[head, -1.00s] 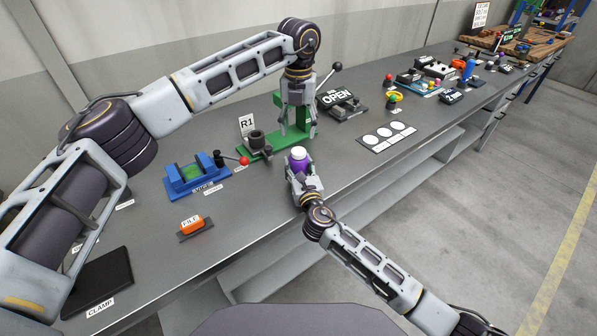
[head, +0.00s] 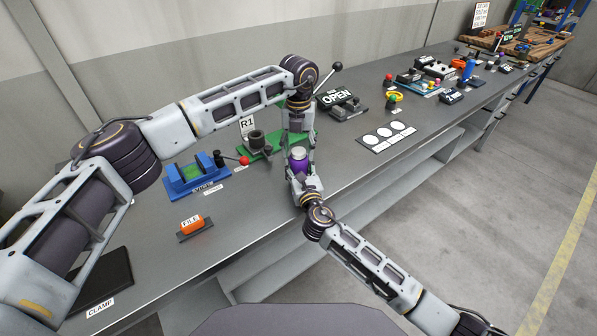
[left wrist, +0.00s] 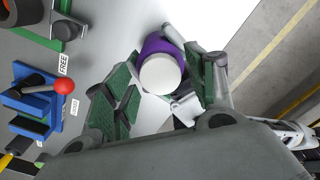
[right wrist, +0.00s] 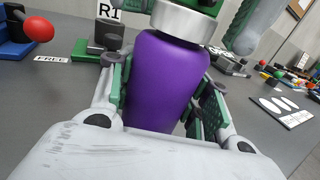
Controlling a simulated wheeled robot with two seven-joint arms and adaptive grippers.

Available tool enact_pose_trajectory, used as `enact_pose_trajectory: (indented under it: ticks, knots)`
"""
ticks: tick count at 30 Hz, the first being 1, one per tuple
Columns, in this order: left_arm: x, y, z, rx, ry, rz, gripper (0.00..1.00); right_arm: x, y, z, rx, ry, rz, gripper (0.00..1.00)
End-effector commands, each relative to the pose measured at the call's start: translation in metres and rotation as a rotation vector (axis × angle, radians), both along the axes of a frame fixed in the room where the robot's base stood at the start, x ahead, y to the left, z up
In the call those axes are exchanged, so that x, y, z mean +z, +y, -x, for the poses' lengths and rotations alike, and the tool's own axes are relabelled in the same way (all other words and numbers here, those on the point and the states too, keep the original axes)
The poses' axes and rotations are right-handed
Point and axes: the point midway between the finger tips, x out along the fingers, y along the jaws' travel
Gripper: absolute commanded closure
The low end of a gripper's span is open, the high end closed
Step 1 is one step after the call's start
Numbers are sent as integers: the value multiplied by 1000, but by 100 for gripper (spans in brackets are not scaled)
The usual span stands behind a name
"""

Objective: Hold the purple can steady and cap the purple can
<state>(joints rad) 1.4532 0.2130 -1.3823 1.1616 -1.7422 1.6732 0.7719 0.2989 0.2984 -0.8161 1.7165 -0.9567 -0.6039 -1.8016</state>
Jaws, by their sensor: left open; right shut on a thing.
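The purple can (head: 299,164) stands upright near the bench's front edge, with a pale round cap (left wrist: 160,74) on its top. My right gripper (right wrist: 165,100) is shut on the purple can's body, one finger on each side. In the right wrist view the cap is a silver band (right wrist: 183,20) at the can's top. My left gripper (head: 299,145) is open, pointing down over the can, with its fingers on either side of the cap. In the left wrist view its green-padded fingers (left wrist: 165,85) flank the cap; I cannot tell whether they touch it.
A green press-like fixture marked R1 (head: 247,125) stands behind the can. A blue vise (head: 197,178) with a red-knobbed lever and an orange FILE block (head: 192,227) are to the left. A white-circle card (head: 387,137) and an OPEN sign (head: 338,97) are to the right.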

Motion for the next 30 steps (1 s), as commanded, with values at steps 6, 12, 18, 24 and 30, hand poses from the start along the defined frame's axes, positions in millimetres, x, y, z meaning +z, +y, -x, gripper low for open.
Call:
enact_pose_trajectory:
  ticks: [6,12,18,24,30]
  knots:
    - [-1,0,0,0,0,0,44,0,0,0,0,1,0,100]
    - [-1,0,0,0,0,0,64,0,0,0,0,0,0,100]
    - [0,0,0,0,0,0,90,0,0,0,0,0,0,100]
    - [0,0,0,-17,0,-1,93,0,0,0,0,1,0,100]
    - [-1,0,0,-131,0,-1,93,0,0,0,-1,1,0,100]
